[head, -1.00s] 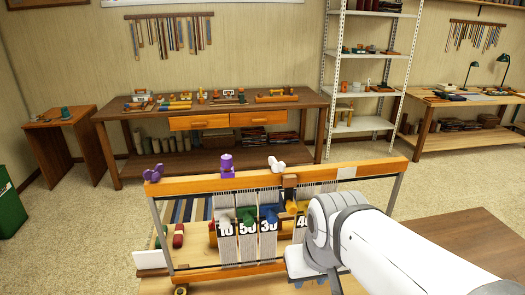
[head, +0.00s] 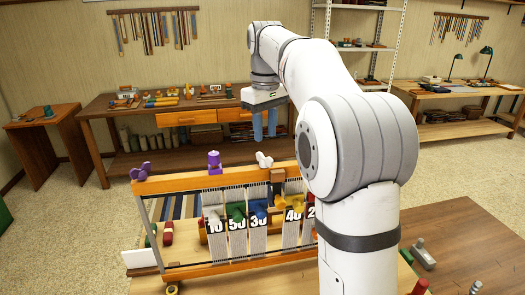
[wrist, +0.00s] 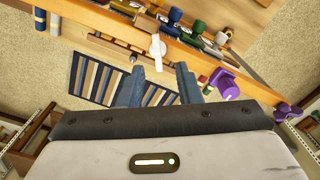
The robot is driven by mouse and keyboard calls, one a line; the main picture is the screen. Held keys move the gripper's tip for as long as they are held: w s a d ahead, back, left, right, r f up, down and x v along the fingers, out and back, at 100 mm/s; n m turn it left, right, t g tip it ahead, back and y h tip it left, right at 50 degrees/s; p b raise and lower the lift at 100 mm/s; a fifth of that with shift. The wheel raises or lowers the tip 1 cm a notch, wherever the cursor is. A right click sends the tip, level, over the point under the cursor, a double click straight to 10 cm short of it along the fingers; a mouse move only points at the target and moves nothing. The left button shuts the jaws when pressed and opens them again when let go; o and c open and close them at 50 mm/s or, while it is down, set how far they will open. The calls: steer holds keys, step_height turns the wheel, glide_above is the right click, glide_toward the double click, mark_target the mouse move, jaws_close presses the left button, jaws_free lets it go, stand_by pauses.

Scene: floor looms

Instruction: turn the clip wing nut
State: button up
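The loom's wooden top beam (head: 225,178) carries a white wing nut (head: 263,160) right of centre, a purple knob (head: 214,161) and a purple wing nut (head: 140,172) at the left end. I cannot tell which wing nut is the clip's. My gripper (head: 265,136) points down above the beam, over the white wing nut and apart from it. In the wrist view my gripper (wrist: 160,68) is open and empty, its two blue-grey fingers spread. The white wing nut (wrist: 157,48) shows just beyond the fingertips; the purple knob (wrist: 222,88) and purple wing nut (wrist: 285,110) lie to the right.
Heddle panels with numbered tags (head: 237,224) and coloured pieces hang below the beam. A workbench (head: 120,107) with tools stands behind. My arm hides the loom's right end.

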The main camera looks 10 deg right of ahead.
mark_target(264, 155)
steer(key=shift+w, duration=0.45)
steer(key=shift+f, duration=3.7)
jaws_close()
